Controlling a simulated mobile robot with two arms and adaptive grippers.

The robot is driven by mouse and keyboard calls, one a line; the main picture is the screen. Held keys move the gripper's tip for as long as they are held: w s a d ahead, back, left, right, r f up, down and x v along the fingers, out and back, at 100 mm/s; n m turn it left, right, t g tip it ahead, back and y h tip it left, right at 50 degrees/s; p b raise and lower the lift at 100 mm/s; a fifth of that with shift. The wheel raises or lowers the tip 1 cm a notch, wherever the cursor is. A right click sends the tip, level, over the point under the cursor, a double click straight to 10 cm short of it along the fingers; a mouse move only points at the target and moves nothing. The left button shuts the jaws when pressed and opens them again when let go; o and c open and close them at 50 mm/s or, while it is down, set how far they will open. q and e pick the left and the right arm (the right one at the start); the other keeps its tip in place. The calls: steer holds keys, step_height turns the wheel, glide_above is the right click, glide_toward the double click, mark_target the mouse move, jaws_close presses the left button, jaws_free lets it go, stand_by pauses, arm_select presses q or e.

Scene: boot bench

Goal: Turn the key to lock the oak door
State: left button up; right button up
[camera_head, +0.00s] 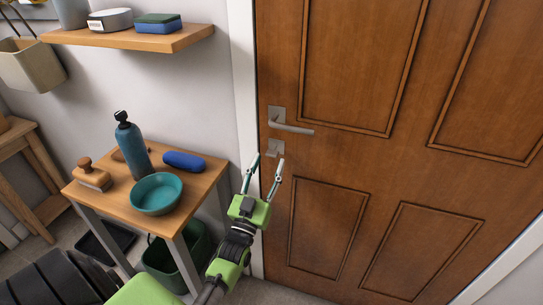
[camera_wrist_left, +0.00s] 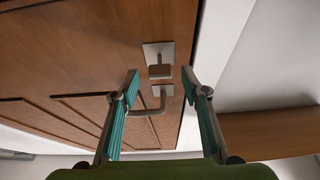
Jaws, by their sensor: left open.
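The oak door (camera_head: 345,160) is brown with raised panels and appears closed. Its lever handle (camera_head: 292,127) sits above a small square lock plate (camera_head: 274,149). In the left wrist view the lock plate (camera_wrist_left: 158,50) has a small flat piece standing out from it, which looks like the key (camera_wrist_left: 160,71). My left gripper (camera_head: 265,160) is open and empty, pointing at the door around the lock plate. In the left wrist view its fingertips (camera_wrist_left: 159,74) lie either side of the key, apart from it. Whether they reach its depth is unclear. My right gripper is not in view.
The lever handle (camera_wrist_left: 150,110) also shows between the fingers in the left wrist view. A small table (camera_head: 118,205) with a teal bowl (camera_head: 157,193), blue bottle (camera_head: 131,145) and brush (camera_head: 92,176) stands left of my left gripper. A dark green bin (camera_head: 165,265) is below.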

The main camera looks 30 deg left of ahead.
arm_select(q)
steer(key=v, duration=0.8)
steer(key=s+d+f+m+g+h, duration=0.1)
steer(key=d+f+g+h, duration=0.15)
steer(key=f, duration=0.85)
steer(key=d+f+m+g+h, duration=0.1)
steer(key=d+f+g, duration=0.2)
steer(key=f, duration=0.8)
steer(key=s+d+f+g+h, duration=0.1)
steer(key=s+d+f+g, duration=0.15)
steer(key=s+f, duration=0.4)
steer(key=s+d+f+g+h, duration=0.1)
steer(key=s+d+f+g, duration=0.15)
steer(key=f, duration=0.75)
steer(key=s+f+m+g, duration=0.1)
steer(key=s+f+g, duration=0.2)
steer(key=s, duration=0.7)
steer(key=s+f+m+g, duration=0.1)
steer(key=s+f+g, duration=0.3)
steer(key=s+f, duration=0.4)
steer(key=s+d+f+m+g+p, duration=0.1)
steer(key=s+f+g, duration=0.2)
steer(key=s, duration=1.1)
step_height(320, 180, down, 3)
